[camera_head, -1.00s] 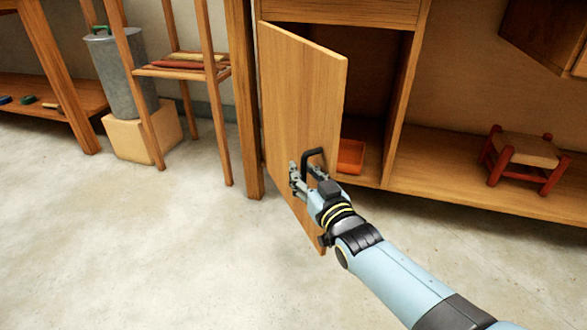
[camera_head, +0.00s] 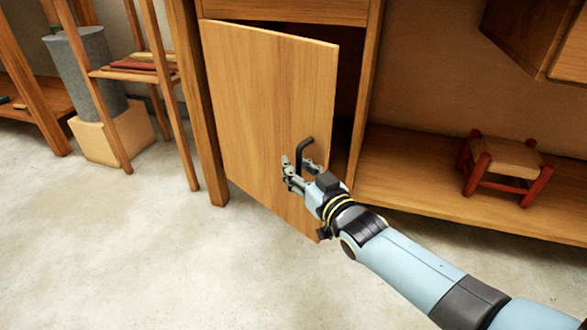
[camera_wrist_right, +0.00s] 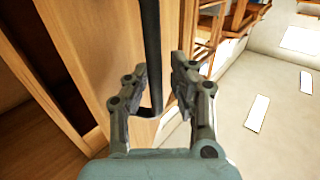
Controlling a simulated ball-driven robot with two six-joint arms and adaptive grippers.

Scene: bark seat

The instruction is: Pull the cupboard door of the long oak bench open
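The oak cupboard door (camera_head: 262,110) of the long bench (camera_head: 430,180) stands partly open, its hinge side at the left and its free edge swung out. Its black bar handle (camera_head: 305,150) is near the free edge; it also shows in the right wrist view (camera_wrist_right: 151,45). My right gripper (camera_head: 298,172) is at the handle's lower end. In the right wrist view its fingers (camera_wrist_right: 160,90) are apart, one on each side of the handle, with a visible gap, so it is not clamped. My left gripper is not in view.
A small red-legged stool (camera_head: 505,165) stands on the bench's low shelf, right of the cupboard. A slatted rack (camera_head: 135,72) and a grey canister (camera_head: 85,75) on a pale block (camera_head: 112,132) stand to the left. The floor (camera_head: 140,250) before the door is clear.

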